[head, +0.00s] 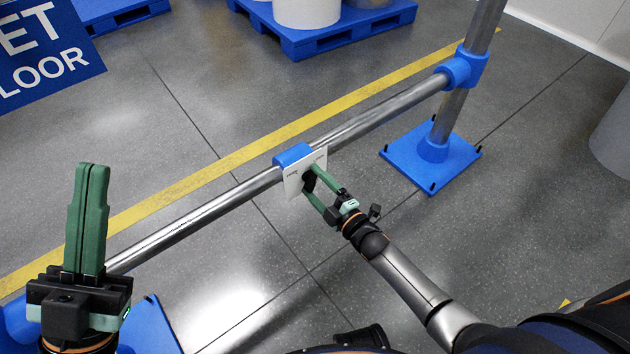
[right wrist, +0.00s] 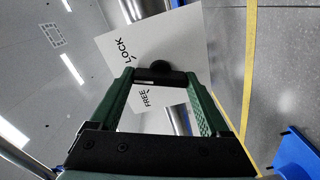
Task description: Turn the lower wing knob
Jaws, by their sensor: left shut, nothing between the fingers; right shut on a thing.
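A black wing knob (head: 309,181) sits on a white plate (head: 292,183) hung on the metal rail. The knob also shows in the right wrist view (right wrist: 160,75), where the plate (right wrist: 190,40) carries the words LOCK and FREE. My right gripper (head: 313,183) is shut on the knob, one green finger on each side of its wing. Only one knob is visible, and part of it is hidden by the fingers. My left gripper (head: 92,168) points up at the lower left of the head view, shut and empty, apart from the plate.
The metal rail (head: 385,105) runs diagonally, with a blue clamp (head: 294,155) above the plate. It joins an upright post on a blue foot (head: 432,165). Blue pallets (head: 335,38) and a blue sign (head: 45,45) stand behind. The floor around the plate is clear.

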